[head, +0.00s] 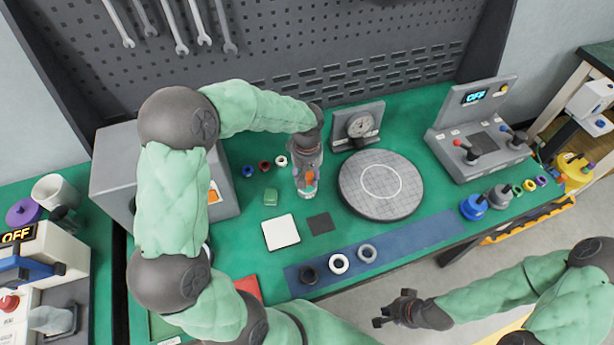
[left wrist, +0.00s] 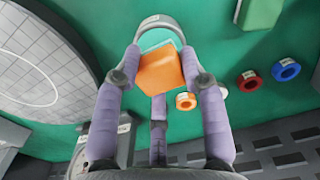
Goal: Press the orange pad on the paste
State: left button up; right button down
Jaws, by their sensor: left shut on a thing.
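My left gripper (head: 307,186) points down over the green bench, left of the round gridded plate. In the left wrist view its purple fingers (left wrist: 160,82) are shut on the orange pad (left wrist: 160,70), which is tilted between the fingertips. The pad also shows as a small orange patch in the head view (head: 309,179). A grey curved rim (left wrist: 168,24) with a label shows just beyond the pad; I cannot tell whether they touch. I cannot make out the paste. My right gripper (head: 393,308) is open and empty, off the front edge of the bench.
The round plate (head: 382,196) and a dial gauge (head: 360,127) stand right of the left gripper. A green block (head: 271,196), white square (head: 281,232) and dark square (head: 319,224) lie close by. Several rings lie on the blue mat (head: 420,233). A control box (head: 480,120) stands farther right.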

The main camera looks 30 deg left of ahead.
aim_at(307, 176)
pick_arm(q)
jog(key=shift+r+p, duration=1.5)
jog(key=shift+r, duration=0.9)
jog(key=shift+f, duration=0.1)
